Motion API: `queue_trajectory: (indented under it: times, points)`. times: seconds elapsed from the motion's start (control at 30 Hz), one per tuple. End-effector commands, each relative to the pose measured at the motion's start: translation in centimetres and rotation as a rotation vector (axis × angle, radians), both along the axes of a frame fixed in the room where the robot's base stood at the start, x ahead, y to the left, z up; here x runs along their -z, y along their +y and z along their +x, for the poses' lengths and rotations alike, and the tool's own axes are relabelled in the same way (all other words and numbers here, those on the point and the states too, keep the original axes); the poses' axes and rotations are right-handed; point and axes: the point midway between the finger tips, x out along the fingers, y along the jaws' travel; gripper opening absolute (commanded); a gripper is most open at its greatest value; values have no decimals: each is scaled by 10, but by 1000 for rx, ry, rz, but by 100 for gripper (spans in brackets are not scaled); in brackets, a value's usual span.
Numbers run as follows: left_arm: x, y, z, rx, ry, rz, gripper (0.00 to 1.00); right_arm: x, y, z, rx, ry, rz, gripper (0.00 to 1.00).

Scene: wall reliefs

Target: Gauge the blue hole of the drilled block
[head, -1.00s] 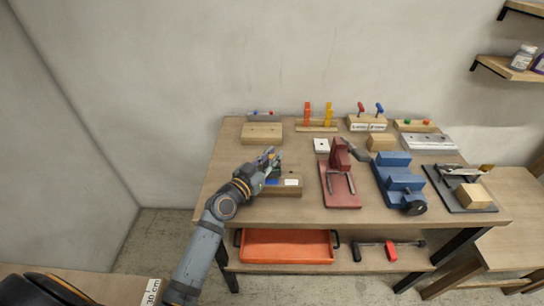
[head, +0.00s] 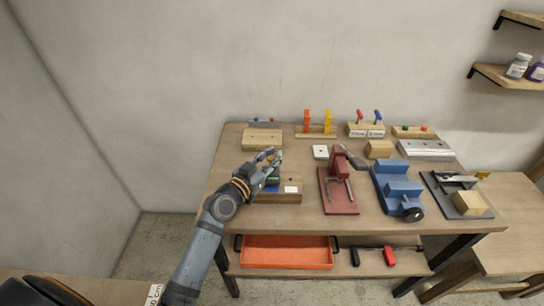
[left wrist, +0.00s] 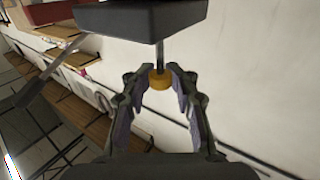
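A wooden block (head: 287,198) with a blue and a white patch on top stands at the front left of the bench; I take it for the drilled block. Its holes are too small or hidden to tell. My left gripper (head: 268,156) is over its left part and hides some of it. In the left wrist view the fingertips (left wrist: 161,75) close in on both sides of a yellow collar (left wrist: 160,83). A dark rod (left wrist: 160,57) runs from it to a dark block-shaped piece (left wrist: 140,18). My right gripper is not in view.
Behind stands another wooden block (head: 262,139). To the right are a red fixture (head: 338,193), a blue vise (head: 397,182) and a stand (head: 366,130) with red- and blue-handled tools. An orange tray (head: 288,252) lies on the lower shelf. The bench's left edge is mostly clear.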

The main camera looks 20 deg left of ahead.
Motion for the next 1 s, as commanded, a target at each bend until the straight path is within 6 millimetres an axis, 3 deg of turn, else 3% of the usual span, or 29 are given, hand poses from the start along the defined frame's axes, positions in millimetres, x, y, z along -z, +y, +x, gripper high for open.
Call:
queue_trajectory:
  times: [0.1, 0.4, 0.8, 1.0]
  points:
    - [0, 0, 0, 0, 0, 0, 42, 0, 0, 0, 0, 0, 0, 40]
    - [1, 1, -3, 0, 2, 2, 42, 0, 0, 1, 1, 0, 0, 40]
    - [1, 21, -65, 1, 3, 5, 42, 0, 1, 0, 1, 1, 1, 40]
    - [0, 22, -72, 1, 0, 0, 42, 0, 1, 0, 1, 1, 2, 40]
